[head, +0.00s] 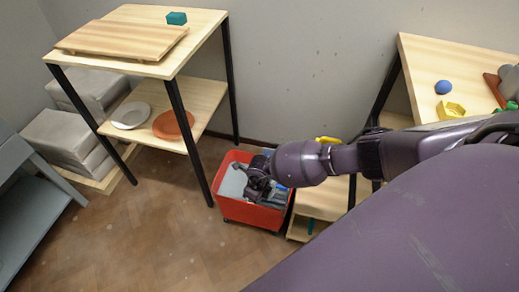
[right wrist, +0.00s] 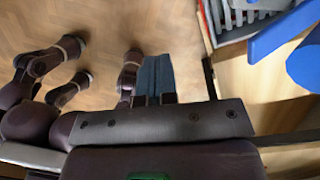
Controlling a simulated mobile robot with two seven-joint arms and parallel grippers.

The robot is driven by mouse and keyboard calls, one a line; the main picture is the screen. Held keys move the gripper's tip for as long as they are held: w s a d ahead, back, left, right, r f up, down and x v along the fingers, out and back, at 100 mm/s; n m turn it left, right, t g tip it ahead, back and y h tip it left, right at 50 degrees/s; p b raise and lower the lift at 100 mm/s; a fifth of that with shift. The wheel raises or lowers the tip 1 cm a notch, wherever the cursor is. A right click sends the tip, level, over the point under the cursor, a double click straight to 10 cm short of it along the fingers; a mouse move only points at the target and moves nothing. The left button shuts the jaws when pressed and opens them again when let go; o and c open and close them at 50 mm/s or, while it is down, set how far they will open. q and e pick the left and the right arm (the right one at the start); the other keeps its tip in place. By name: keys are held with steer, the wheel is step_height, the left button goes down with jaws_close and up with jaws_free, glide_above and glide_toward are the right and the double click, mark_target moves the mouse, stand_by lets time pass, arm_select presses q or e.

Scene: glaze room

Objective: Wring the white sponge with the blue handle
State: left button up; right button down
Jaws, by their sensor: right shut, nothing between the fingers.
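A red bucket (head: 262,217) stands on the floor with a dark grey part and a pale grey area inside. My right gripper (head: 257,185) is over the bucket in the head view, partly hidden by its own wrist. In the right wrist view its fingers (right wrist: 155,75) are shut with nothing between them. A small blue piece (head: 280,187) shows beside the gripper. A blue bar (right wrist: 282,32) and a rounded blue part (right wrist: 307,62) are at the upper right of the wrist view, apart from the fingers. I cannot make out a white sponge. My left gripper is not in view.
A wooden shelf stand (head: 205,88) with plates is left of the bucket. A wooden table (head: 425,60) with a blue ball (head: 443,87) and a yellow hexagonal piece (head: 450,110) is at right. Brown floor (head: 150,235) is clear at front left.

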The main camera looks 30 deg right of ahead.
steer(key=s+a+r+p, duration=0.1)
steer(key=a, duration=0.1)
steer(key=s+a+r+p, duration=0.1)
steer(key=s, duration=0.1)
steer(key=shift+s+a+r, duration=0.25)
steer(key=shift+a+r, duration=0.1)
stand_by(0.3)
